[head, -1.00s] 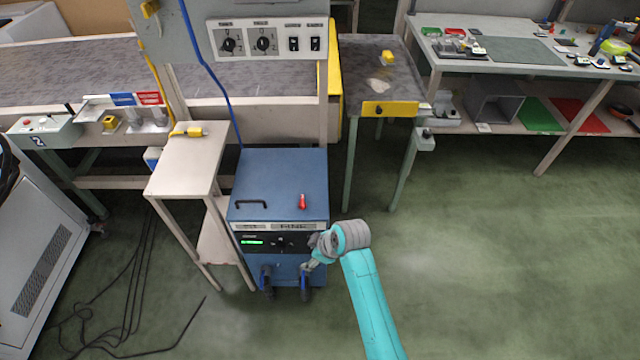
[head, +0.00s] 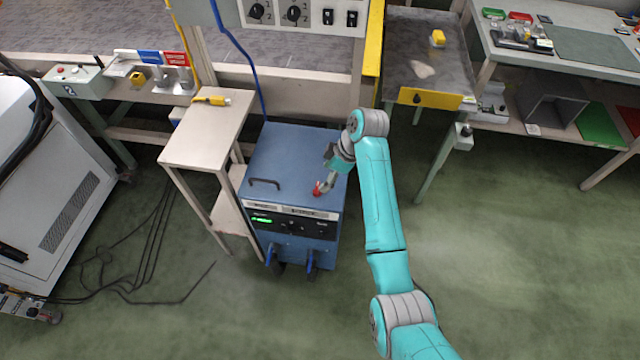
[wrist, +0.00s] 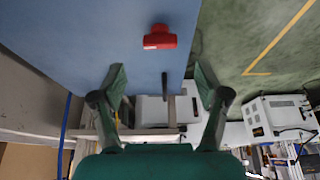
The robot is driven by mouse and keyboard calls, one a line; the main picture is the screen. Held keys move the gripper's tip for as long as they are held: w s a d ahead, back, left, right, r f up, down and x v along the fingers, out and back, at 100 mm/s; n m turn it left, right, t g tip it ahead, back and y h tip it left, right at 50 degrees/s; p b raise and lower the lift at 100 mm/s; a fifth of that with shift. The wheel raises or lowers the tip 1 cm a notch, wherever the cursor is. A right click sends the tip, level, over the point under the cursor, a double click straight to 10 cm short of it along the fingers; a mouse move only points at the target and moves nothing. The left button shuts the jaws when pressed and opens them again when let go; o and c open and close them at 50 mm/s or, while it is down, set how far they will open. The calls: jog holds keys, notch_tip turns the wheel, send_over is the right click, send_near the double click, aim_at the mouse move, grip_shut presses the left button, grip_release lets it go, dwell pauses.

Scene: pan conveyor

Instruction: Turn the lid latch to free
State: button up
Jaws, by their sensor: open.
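The lid latch is a small red piece on the blue lid (head: 290,160) of a cabinet. In the head view the red latch (head: 317,189) sits near the lid's front right edge, partly covered by my gripper (head: 326,184). In the wrist view the red latch (wrist: 160,38) lies beyond the fingertips and sideways between them. My gripper (wrist: 160,75) is open there, with nothing between its fingers. I cannot tell whether a fingertip touches the latch. A black handle (head: 264,182) is on the lid, left of the latch.
A small beige side table (head: 205,135) with a yellow object stands left of the cabinet. Blue-handled parts (head: 311,262) hang low on its front. A blue cable (head: 240,60) runs down behind. The green floor (head: 490,260) at right is open.

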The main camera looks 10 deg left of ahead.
aim_at(317, 188)
jog(key=x, duration=0.6)
jog(key=shift+a+f, duration=0.15)
jog(key=shift+f, duration=0.1)
jog(key=c, duration=1.2)
